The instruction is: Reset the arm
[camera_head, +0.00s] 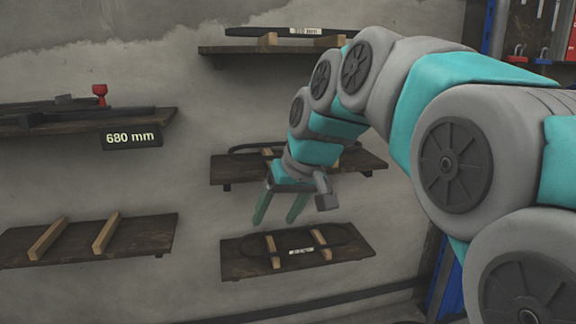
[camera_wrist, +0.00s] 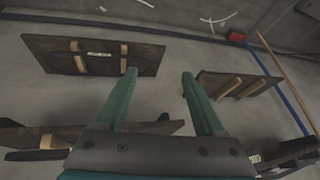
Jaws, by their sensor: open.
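My gripper (camera_head: 279,208) has two green fingers and hangs from my grey and teal arm in front of the wall shelves. In the head view the fingers point down, above the lower right shelf (camera_head: 240,268), and they are apart and empty. In the wrist view the gripper (camera_wrist: 160,75) shows its two fingers spread, with bare wall between them. My arm reaches in from the right and bends down at the wrist, hiding part of the middle right shelf (camera_head: 225,170).
An upper shelf (camera_head: 225,49) holds a dark labelled item. The lower left shelf (camera_head: 150,240) bears only wooden strips. Wall between left and right shelves is clear.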

